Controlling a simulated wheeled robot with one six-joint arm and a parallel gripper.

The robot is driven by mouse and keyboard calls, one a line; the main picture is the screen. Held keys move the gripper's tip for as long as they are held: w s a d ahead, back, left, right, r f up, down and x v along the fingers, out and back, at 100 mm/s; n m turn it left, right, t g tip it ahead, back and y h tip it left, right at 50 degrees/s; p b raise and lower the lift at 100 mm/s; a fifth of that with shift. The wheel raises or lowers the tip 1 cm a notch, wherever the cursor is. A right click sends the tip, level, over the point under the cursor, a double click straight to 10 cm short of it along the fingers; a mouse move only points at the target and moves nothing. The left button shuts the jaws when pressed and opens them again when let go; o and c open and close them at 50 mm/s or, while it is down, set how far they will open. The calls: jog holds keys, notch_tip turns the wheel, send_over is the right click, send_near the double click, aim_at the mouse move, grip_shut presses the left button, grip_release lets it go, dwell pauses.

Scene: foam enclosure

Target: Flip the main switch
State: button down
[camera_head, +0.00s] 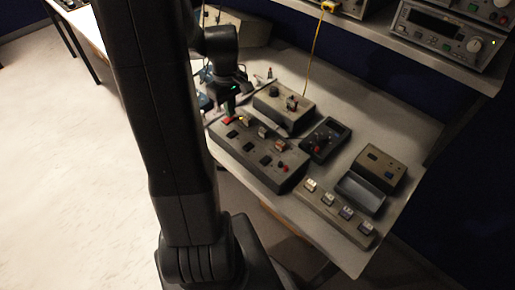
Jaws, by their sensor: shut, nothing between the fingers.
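A long grey switch box (278,173) lies at the front left of the table. It bears several switches along its top. A red switch (227,121) sits at its far left end. No label is readable, so I cannot tell for sure which one is the main switch. My gripper (230,110) points down just above the red switch, shut and empty. I cannot tell if its fingertips touch the switch. My arm hides the area left of the box.
Behind stands a grey box with knobs (284,108). To the right are a black box with a red knob (325,142), a strip with several pale switches (338,212) and an open box (362,191). A yellow cable (316,42) hangs from the shelf. The table (386,117) is clear at the back right.

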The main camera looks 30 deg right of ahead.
jog(key=shift+f, duration=0.4)
jog(key=shift+r, duration=0.15)
notch_tip(320, 180, up, 7)
jog(key=p, duration=0.5)
dwell(0.4)
jog(key=shift+f, duration=0.25)
notch_tip(320, 180, down, 7)
jog(key=b, duration=0.5)
jog(key=shift+r+b, duration=0.1)
jog(key=shift+b, duration=0.2)
jog(key=shift+r, duration=0.15)
jog(key=shift+r, duration=0.1)
